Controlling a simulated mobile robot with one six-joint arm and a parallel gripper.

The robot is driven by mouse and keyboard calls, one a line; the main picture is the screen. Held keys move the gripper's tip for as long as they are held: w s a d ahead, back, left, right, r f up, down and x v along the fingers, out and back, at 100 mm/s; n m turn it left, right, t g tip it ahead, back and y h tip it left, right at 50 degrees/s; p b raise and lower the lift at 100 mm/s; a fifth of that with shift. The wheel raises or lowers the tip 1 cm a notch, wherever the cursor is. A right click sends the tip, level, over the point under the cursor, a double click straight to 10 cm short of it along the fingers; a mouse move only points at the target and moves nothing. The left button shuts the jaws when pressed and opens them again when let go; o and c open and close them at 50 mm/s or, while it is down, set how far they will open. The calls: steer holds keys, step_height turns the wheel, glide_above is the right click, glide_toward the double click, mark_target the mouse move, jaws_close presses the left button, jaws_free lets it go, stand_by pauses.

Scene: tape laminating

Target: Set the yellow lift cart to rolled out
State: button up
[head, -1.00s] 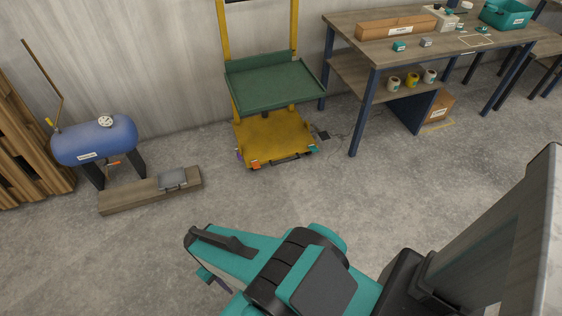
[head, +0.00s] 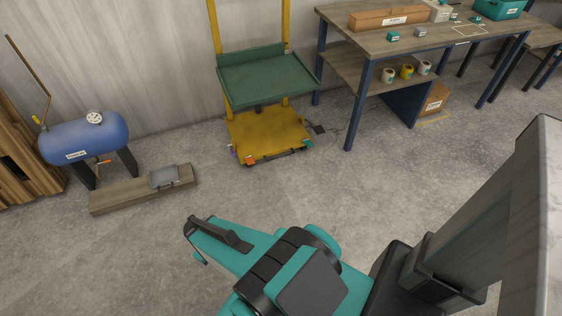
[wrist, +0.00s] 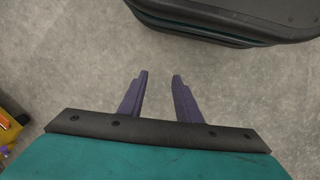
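The yellow lift cart (head: 262,137) stands against the back wall in the head view, with yellow uprights and a green tray (head: 268,80) above its yellow base. The base has a dark handle along its front edge and an orange piece at its front left corner. A yellow corner with an orange piece, probably the cart (wrist: 8,132), shows at the left edge of the wrist view. My gripper (wrist: 160,75) has two purple fingers that stand apart with bare floor between them. It is open, empty and away from the cart. In the head view my arm hides the fingers.
A workbench (head: 350,95) with a lower shelf stands right of the cart. A cable lies on the floor between them. The floor before the cart is clear.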

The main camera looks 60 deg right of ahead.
steer(key=w+d+f+n+t+h+b, duration=0.1)
steer(key=w+d+f+t+b, duration=0.3)
steer(key=d, duration=0.7)
steer(key=w+d+f+n+t+h+b, duration=0.15)
steer(key=w+d+f+b, duration=0.4)
steer(key=d, duration=0.55)
steer(key=w+d+f+n+t+h+b, duration=0.1)
steer(key=w+d+f+t+h+b, duration=0.15)
steer(key=w+d+f, duration=0.65)
steer(key=n+t+h+b, duration=0.3)
steer(key=n+t+b, duration=0.4)
steer(key=b, duration=0.7)
glide_toward(280, 157)
steer(key=s+a, duration=0.2)
steer(key=s, duration=0.1)
steer(key=shift+d+f, duration=0.1)
steer(key=shift+d, duration=0.15)
steer(key=shift+w, duration=0.1)
steer(key=b+x, duration=0.4)
steer(key=x, duration=0.9)
steer(key=shift+w+d, duration=0.2)
steer(key=shift+d, duration=0.05)
